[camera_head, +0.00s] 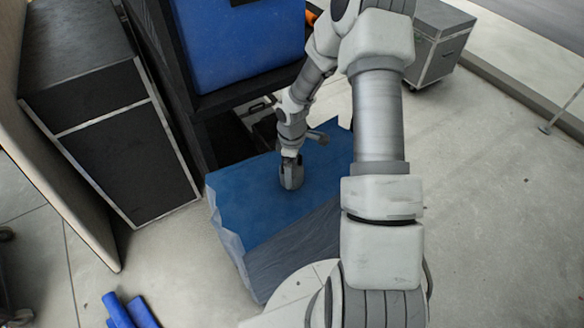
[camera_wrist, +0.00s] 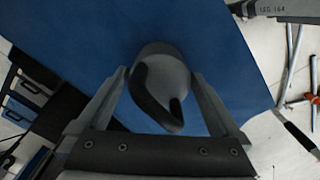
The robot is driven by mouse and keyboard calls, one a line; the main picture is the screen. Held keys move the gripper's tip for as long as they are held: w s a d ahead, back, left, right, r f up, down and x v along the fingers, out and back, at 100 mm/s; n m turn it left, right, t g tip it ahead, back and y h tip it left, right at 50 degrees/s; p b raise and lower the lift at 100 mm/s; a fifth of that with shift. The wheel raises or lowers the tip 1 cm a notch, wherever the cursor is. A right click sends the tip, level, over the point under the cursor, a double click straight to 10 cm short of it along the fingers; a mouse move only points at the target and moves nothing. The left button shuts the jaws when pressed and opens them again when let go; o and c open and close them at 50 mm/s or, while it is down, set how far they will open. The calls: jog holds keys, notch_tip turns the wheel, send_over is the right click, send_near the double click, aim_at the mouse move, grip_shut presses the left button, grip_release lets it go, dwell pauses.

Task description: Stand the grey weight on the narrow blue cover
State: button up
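The grey weight (camera_wrist: 172,73) shows in the wrist view as a rounded grey body with dark patches, between my fingers. My gripper (camera_wrist: 159,74) has its fingertips against the weight's two sides. In the head view my gripper (camera_head: 291,167) points down over the middle of a blue-covered block (camera_head: 240,207). The weight is small there and partly hidden by the fingers. I cannot tell whether its base touches the blue surface. A second blue cover (camera_head: 240,45) lies on a dark cart at the top. I cannot tell which of the two the task calls narrow.
A black case (camera_head: 125,150) stands left of the block. A grey case on wheels (camera_head: 438,45) stands at the top right. Blue rolls (camera_head: 130,312) lie on the floor at the lower left. The floor on the right is mostly clear.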

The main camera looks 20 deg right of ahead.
notch_tip(320, 180, up, 12)
jog(key=shift+r+p, duration=0.15)
jog(key=shift+p, duration=0.3)
jog(key=shift+r, duration=0.1)
dwell(0.4)
jog(key=s+a+r+m+t, duration=0.2)
jog(key=s+r+m, duration=0.3)
jog(key=s+r, duration=0.5)
jog(key=s+a+r+m+t, duration=0.3)
jog(key=s+a+r+m, duration=0.2)
jog(key=s+r, duration=0.6)
notch_tip(320, 180, up, 4)
jog(key=shift+s+r+m+t, duration=0.2)
jog(key=shift+s+m+t, duration=0.1)
jog(key=shift+m, duration=0.3)
